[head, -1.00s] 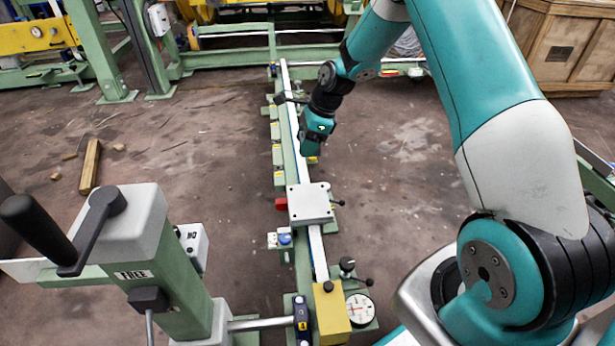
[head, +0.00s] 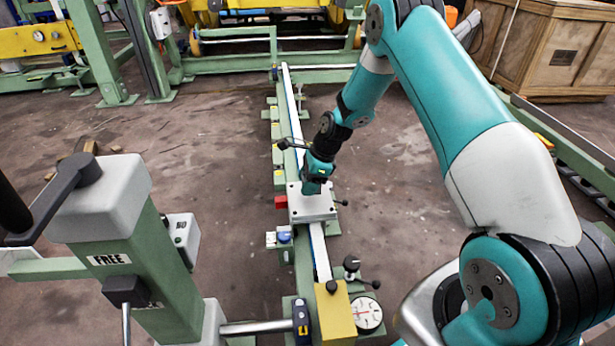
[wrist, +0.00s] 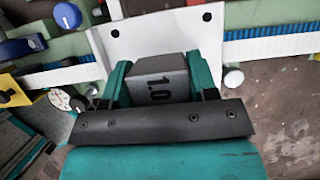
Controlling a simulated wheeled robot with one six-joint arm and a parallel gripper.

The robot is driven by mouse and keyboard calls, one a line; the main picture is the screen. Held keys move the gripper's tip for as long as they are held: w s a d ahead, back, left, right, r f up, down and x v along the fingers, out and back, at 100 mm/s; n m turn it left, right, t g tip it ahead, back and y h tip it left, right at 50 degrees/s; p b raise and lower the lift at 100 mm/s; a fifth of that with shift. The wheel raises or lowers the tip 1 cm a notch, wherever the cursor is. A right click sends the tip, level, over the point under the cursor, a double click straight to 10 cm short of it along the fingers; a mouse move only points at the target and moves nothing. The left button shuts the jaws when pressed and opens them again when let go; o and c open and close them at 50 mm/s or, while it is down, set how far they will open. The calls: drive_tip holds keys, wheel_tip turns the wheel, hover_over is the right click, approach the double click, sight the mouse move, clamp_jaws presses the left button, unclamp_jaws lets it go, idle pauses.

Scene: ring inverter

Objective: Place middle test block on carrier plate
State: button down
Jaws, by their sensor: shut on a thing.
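The test block (wrist: 158,78) is grey and marked 1.0. It shows in the wrist view between the two green fingers of my gripper (wrist: 160,80), which is shut on it. In the head view my gripper (head: 312,187) points down over the carrier plate and hides the block. The carrier plate (head: 326,208) is a light metal plate on the long rail. It also shows in the wrist view (wrist: 197,24), behind and under the block. I cannot tell whether the block touches the plate.
The narrow rail (head: 320,252) runs from front to back. A yellow block (head: 336,312) and a round dial (head: 367,313) sit at its near end. A green post (head: 130,260) labelled FREE stands at the left. A wooden crate (head: 540,45) is at the back right.

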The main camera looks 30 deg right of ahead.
wheel_tip(320, 180, down, 3)
drive_tip(key=shift+r+b, duration=0.1)
drive_tip(key=shift+b, duration=0.4)
drive_tip(key=shift+c, duration=2)
unclamp_jaws()
